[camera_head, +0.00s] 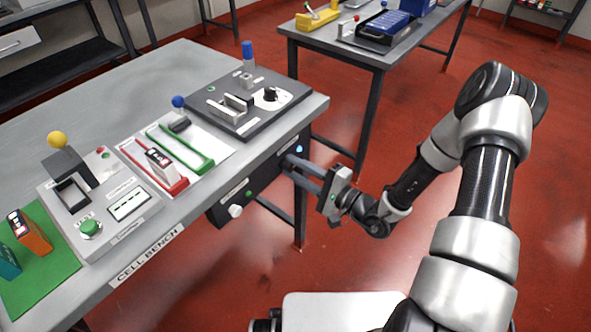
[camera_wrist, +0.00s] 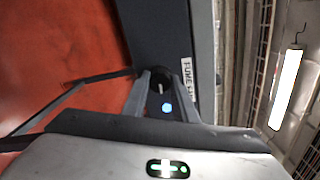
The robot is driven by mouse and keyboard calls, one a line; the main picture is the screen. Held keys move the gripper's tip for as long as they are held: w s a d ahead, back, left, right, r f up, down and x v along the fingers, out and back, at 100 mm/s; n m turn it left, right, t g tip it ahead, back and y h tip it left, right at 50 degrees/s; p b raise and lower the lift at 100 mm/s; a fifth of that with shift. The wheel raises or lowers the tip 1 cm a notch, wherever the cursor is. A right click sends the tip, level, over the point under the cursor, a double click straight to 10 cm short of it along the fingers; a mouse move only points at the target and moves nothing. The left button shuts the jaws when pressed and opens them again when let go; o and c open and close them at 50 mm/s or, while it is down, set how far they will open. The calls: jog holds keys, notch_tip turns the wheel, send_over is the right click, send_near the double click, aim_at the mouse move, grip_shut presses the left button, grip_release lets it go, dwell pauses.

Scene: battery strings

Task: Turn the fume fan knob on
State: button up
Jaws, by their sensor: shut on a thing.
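The fume fan knob is a dark round knob with a pale pointer line (camera_wrist: 160,85), in the wrist view on the dark front panel beside a white label that is partly cut off. My gripper (camera_wrist: 158,80) has its two fingers on either side of it, shut on the knob. A lit blue light (camera_wrist: 167,107) shows between the fingers. In the head view my gripper (camera_head: 289,166) reaches from the right to the right end of the dark panel (camera_head: 266,177) under the bench edge. The fingers hide most of the knob there. The blue light (camera_head: 299,148) is just above them.
A white knob (camera_head: 235,211) and a green light (camera_head: 248,194) sit on the panel's left part. Above is the cell bench (camera_head: 150,247) with a tester (camera_head: 100,205), coloured cell holders and a dark fixture plate (camera_head: 238,100). Red floor is open to the right.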

jog(key=shift+n, duration=0.3)
jog(key=o, duration=1)
jog(key=shift+o, duration=0.2)
jog(key=p+v, duration=0.1)
jog(key=v, duration=1.6)
jog(key=shift+s+d, duration=0.2)
